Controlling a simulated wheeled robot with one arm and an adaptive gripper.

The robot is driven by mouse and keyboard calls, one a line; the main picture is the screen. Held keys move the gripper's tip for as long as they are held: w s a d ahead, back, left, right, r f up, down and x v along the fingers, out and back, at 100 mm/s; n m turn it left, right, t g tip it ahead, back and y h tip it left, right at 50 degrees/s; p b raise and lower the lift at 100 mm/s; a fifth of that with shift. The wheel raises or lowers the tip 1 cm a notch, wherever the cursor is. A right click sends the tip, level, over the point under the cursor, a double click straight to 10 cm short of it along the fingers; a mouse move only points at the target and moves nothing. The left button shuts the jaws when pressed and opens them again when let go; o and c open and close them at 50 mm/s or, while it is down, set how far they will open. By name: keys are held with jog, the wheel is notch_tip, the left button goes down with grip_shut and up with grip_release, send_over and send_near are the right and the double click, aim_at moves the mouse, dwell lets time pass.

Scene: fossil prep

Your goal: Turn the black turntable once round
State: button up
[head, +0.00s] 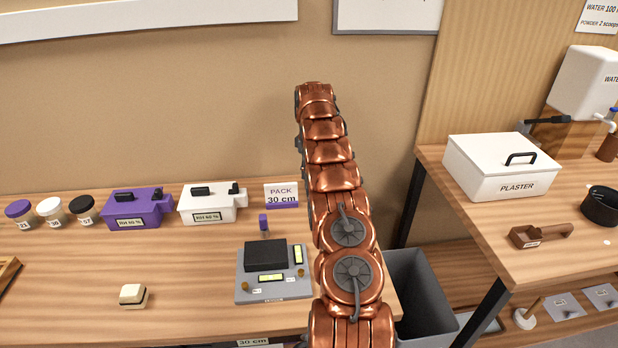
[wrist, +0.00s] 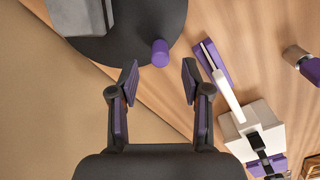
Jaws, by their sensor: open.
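The black turntable (wrist: 140,28) is a dark disc at the top of the wrist view, cut off by the frame edge. A purple upright knob (wrist: 160,52) stands near its rim. A grey block (wrist: 80,17) rests on the disc. My gripper (wrist: 159,72) is open and empty. The knob appears between and just beyond its fingertips, with a gap to each; contact is not seen. In the head view my copper arm hides the turntable and the gripper.
A PACK sign (head: 282,193), a white box (head: 212,203) and a purple box (head: 138,208) stand along the back. A grey device with a black block (head: 265,256) sits left of my arm. A grey bin (head: 418,290) is right. The left bench's front middle is mostly clear.

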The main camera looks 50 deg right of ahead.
jog(key=shift+r, duration=1.4)
jog(key=shift+w+f+m+b, duration=0.25)
jog(key=shift+m+b, duration=0.25)
jog(key=shift+m, duration=0.2)
jog(key=m, duration=0.1)
jog(key=m+b, duration=0.1)
jog(key=shift+w+a+m+h, duration=0.1)
jog(key=shift+w+m+h, duration=0.1)
jog(key=shift+m+h, duration=0.15)
jog(key=m+h+b, duration=0.1)
jog(key=m+b, duration=0.1)
jog(key=m, duration=0.2)
jog(key=shift+w+a, duration=0.1)
jog(key=shift+w, duration=0.05)
jog(key=shift+s+d+f+m+g+h+b, duration=0.1)
jog(key=shift+s+f+m+g+h+b, duration=0.25)
jog(key=shift+f+m+b, duration=1.65)
jog(key=shift+s+d+f+m+g+h+b, duration=0.1)
jog(key=shift+f+m+h+b, duration=0.3)
jog(key=shift+m, duration=3.15)
jog(key=shift+s+f+m+g+h+b, duration=0.4)
jog(key=shift+f+m+b, duration=0.65)
jog(key=shift+m, duration=1.75)
jog(key=shift+w, duration=0.2)
